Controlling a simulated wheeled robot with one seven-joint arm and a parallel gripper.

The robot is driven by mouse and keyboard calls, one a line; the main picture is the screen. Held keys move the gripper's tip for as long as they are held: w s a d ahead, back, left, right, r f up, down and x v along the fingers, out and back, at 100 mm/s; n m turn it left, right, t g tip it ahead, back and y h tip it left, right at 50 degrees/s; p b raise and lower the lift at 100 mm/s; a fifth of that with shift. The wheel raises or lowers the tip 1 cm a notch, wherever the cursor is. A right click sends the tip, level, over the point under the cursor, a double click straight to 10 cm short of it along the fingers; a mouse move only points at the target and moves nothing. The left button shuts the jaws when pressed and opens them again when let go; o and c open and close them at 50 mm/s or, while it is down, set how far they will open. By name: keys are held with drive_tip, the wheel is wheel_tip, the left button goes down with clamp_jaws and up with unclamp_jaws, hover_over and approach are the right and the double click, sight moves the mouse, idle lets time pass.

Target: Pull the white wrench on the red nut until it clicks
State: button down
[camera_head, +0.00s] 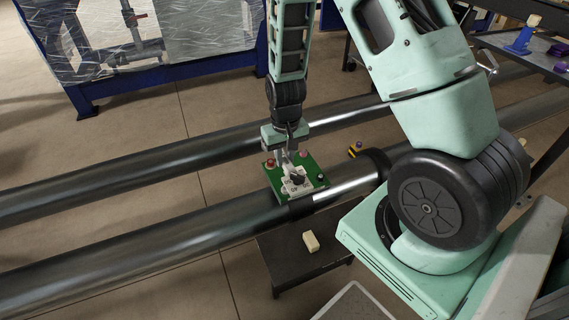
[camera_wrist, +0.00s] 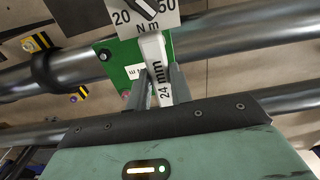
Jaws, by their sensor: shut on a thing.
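The white wrench (camera_wrist: 153,50), marked "24 mm", lies between the two grey fingers of my gripper (camera_wrist: 161,82) in the wrist view. My gripper is shut on it. In the head view my gripper (camera_head: 284,156) reaches down to the green board (camera_head: 314,172) on the pipes. A white dial plate (camera_head: 297,186) marked "N m" with a dark pointer sits by the wrench; its top is cut off in the wrist view (camera_wrist: 128,27). A red nut (camera_head: 303,154) shows at the board's far edge. Where the wrench meets a nut is hidden.
Two long dark pipes (camera_head: 120,243) run across the scene. A low dark table (camera_head: 290,258) below holds a cream block (camera_head: 311,241). A yellow-and-black marked piece (camera_head: 354,151) sits right of the board. My arm fills the right side.

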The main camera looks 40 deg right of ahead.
drive_tip(key=shift+d+r, duration=0.1)
idle(0.3)
drive_tip(key=shift+f+b, duration=1.5)
drive_tip(key=shift+f, duration=1.1)
drive_tip(key=c, duration=2.1)
unclamp_jaws()
drive_tip(key=shift+r+p, duration=0.1)
drive_tip(key=shift+p, duration=0.45)
clamp_jaws()
drive_tip(key=shift+f+b, duration=1.1)
drive_tip(key=shift+f, duration=0.65)
drive_tip(key=w+a+m+p, duration=0.1)
drive_tip(key=a+m, duration=0.1)
drive_tip(key=w+a+m+p, duration=0.1)
drive_tip(key=a+m+p, duration=0.1)
drive_tip(key=shift+w+r, duration=0.1)
drive_tip(key=shift+w, duration=0.05)
drive_tip(key=shift+s+a+r+p, duration=0.1)
drive_tip(key=shift+r+p, duration=0.25)
drive_tip(key=shift+p, duration=0.2)
drive_tip(key=shift+s+a+r+p, duration=0.1)
drive_tip(key=shift+r+p, duration=0.25)
drive_tip(key=shift+p, duration=0.15)
